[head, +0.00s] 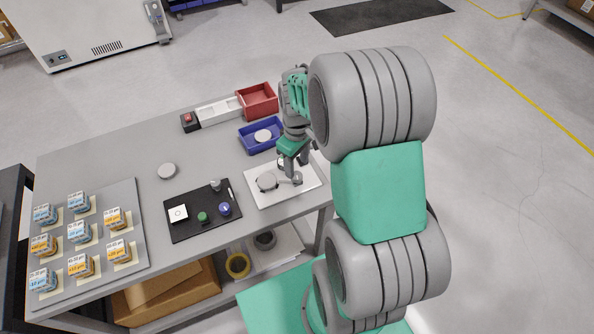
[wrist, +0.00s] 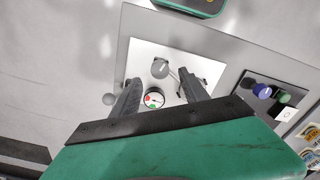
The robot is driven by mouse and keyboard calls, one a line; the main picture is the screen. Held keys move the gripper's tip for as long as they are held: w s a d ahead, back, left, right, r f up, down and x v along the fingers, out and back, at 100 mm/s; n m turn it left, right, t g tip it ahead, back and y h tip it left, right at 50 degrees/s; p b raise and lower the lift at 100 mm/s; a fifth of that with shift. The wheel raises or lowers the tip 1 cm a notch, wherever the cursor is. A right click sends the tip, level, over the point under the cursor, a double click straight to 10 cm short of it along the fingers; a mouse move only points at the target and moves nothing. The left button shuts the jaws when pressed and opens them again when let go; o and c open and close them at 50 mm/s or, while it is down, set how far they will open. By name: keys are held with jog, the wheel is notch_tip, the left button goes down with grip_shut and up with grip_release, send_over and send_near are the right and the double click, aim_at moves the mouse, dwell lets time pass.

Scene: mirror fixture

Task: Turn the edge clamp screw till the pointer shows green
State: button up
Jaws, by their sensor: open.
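The white fixture plate (head: 259,196) lies on the grey table and carries a grey round disc (head: 267,182), likely the mirror; it also shows in the wrist view (wrist: 160,67). A small round dial (wrist: 154,98) with red and green sectors shows between my fingers in the wrist view. Its pointer is too small to read surely. My gripper (head: 294,174) is over the plate's right part, pointing down, fingers apart (wrist: 158,77), with nothing visibly held.
A black mat (head: 186,229) with small knobs lies left of the plate. Blue (head: 247,139) and red (head: 258,101) bins stand behind. Several labelled boxes sit on a grey tray (head: 131,195) at left.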

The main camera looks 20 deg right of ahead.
aim_at(297, 175)
notch_tip(297, 175, down, 5)
jog(key=shift+c, duration=0.2)
grip_shut()
dwell(0.5)
